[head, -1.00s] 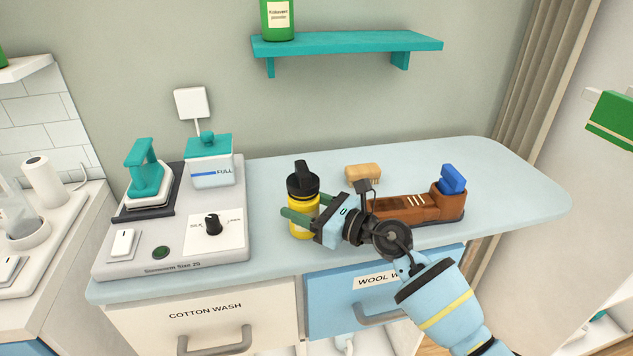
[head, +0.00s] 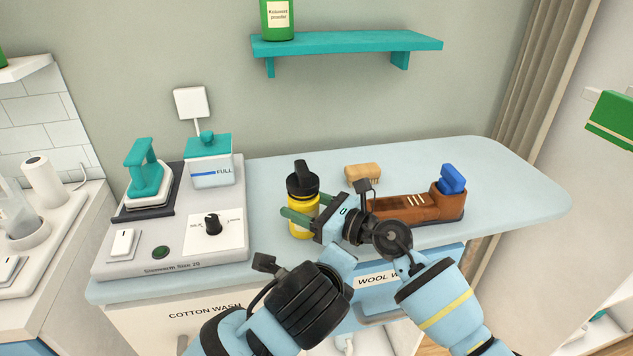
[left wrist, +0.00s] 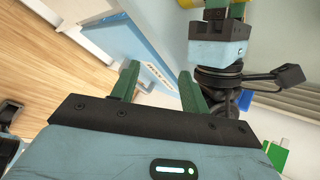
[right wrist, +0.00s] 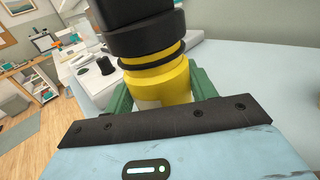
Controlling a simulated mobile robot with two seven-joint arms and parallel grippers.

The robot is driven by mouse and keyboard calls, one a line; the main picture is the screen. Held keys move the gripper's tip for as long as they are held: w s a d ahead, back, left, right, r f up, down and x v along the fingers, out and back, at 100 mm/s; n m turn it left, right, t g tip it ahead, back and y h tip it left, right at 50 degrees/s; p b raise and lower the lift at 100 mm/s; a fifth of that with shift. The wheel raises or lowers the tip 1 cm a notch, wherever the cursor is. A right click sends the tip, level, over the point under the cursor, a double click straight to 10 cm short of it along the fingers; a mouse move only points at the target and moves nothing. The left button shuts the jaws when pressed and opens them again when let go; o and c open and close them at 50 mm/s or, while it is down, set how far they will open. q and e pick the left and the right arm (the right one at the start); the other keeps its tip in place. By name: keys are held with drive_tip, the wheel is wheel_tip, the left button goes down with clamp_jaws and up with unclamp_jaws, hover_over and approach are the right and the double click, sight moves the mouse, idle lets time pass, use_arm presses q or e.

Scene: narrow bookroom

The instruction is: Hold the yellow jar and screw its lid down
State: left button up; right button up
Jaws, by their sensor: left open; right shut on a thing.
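The yellow jar (head: 303,222) stands upright on the light blue worktop, with its black lid (head: 302,184) on top. In the right wrist view the jar (right wrist: 158,80) sits between the green fingers, with the black lid (right wrist: 145,35) above them. My right gripper (head: 303,216) is shut on the jar's body from the right. My left gripper (left wrist: 158,85) is open and empty, with its green fingers apart. In the head view its arm is in front of the drawers, low and nearer than the jar, and its fingers are hidden there.
A steam iron station (head: 170,243) stands left of the jar. A brown shoe (head: 410,207) with a blue piece in it and a tan brush (head: 363,173) lie right of and behind the jar. A teal shelf (head: 345,42) hangs above. The right end of the worktop (head: 520,190) is clear.

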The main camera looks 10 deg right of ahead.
use_arm(q)
wheel_tip(320, 180, up, 7)
drive_tip(key=w+m+t+y, duration=0.1)
drive_tip(key=m+t+y, duration=0.1)
drive_tip(key=m, duration=0.2)
drive_tip(key=m+t+y, duration=0.2)
drive_tip(key=m+t, duration=0.1)
approach(297, 173)
drive_tip(key=x, duration=0.7)
drive_tip(key=d+x, duration=0.1)
drive_tip(key=x, duration=0.2)
drive_tip(key=shift+w+r, duration=0.15)
drive_tip(key=shift+w, duration=0.1)
clamp_jaws()
drive_tip(key=m+h, duration=0.2)
drive_tip(key=m+g+h, duration=0.1)
drive_tip(key=m+h, duration=0.2)
drive_tip(key=shift+a+m+g, duration=0.1)
drive_tip(key=shift+m+g, duration=0.2)
drive_tip(key=m+g+h, duration=0.2)
drive_tip(key=m+h, duration=0.2)
drive_tip(key=shift+f+m+g+h, duration=0.2)
drive_tip(key=shift+m+g+h, duration=0.4)
drive_tip(key=shift+g, duration=0.2)
